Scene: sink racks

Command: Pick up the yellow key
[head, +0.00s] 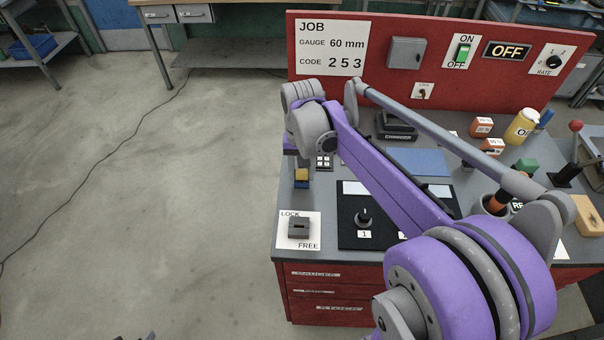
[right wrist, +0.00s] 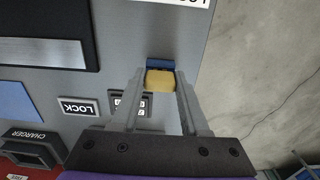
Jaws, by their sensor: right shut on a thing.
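The yellow key (right wrist: 160,81) sits between the fingertips of my right gripper (right wrist: 161,74) in the right wrist view. Its yellow block touches both fingers, and a dark blue part shows just beyond it. In the head view the yellow key (head: 302,172) is a small yellow patch above a blue part, near the left edge of the grey bench. My right wrist hides most of the gripper there. I cannot tell whether the key is clear of the bench.
A LOCK/FREE plate with a grey keyed block (head: 299,229) lies in front of the key. A black panel with a knob (head: 364,217) is to its right. A small keypad (head: 324,162) and the charger (head: 397,127) lie behind. Open floor is left of the bench.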

